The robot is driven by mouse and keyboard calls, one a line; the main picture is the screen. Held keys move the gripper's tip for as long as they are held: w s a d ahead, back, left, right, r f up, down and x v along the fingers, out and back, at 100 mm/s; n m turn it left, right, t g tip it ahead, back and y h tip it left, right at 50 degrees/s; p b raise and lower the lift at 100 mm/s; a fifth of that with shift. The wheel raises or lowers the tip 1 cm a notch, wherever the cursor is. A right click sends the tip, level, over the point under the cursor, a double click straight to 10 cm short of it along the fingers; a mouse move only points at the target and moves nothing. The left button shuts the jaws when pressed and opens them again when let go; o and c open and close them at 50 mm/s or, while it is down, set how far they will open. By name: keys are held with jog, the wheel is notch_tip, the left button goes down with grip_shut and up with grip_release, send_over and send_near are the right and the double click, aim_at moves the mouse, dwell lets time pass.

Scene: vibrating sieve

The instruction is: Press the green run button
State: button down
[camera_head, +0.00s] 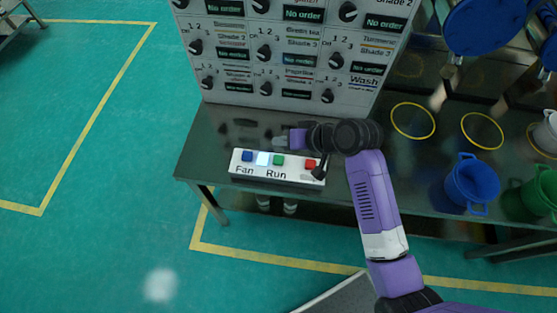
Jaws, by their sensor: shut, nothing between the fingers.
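A white button box (240,170) sits on the dark table, near its front left part. It carries a blue button (247,156), a pale lit button (263,158), the green button (279,160) and a red button (310,164). The labels "Fan" and "Run" are printed on its front; "Run" is below the pale and green buttons. My gripper (279,139) is shut and empty, pointing left. In the picture it shows just above the green button, apart from it; its exact height over the box is hard to tell. A black part stands at the box's right end.
A panel (300,50) with several knobs and "No order" displays stands at the table's back. Blue (474,185) and green (540,193) containers stand to the right, by yellow rings. The dark table (215,135) is bare left of the box.

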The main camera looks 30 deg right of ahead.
jog(key=b, duration=0.4)
send_over(281, 161)
notch_tip(281, 161, down, 5)
jog(key=shift+f+b, duration=0.6)
jog(key=shift+f, duration=0.35)
dwell(1.0)
jog(key=shift+f, duration=0.45)
jog(key=shift+f+b, duration=0.3)
jog(key=shift+f, duration=0.15)
dwell(0.9)
jog(key=shift+r, duration=0.1)
jog(key=shift+r+p, duration=0.8)
jog(key=shift+p, duration=0.15)
jog(key=shift+r, duration=0.1)
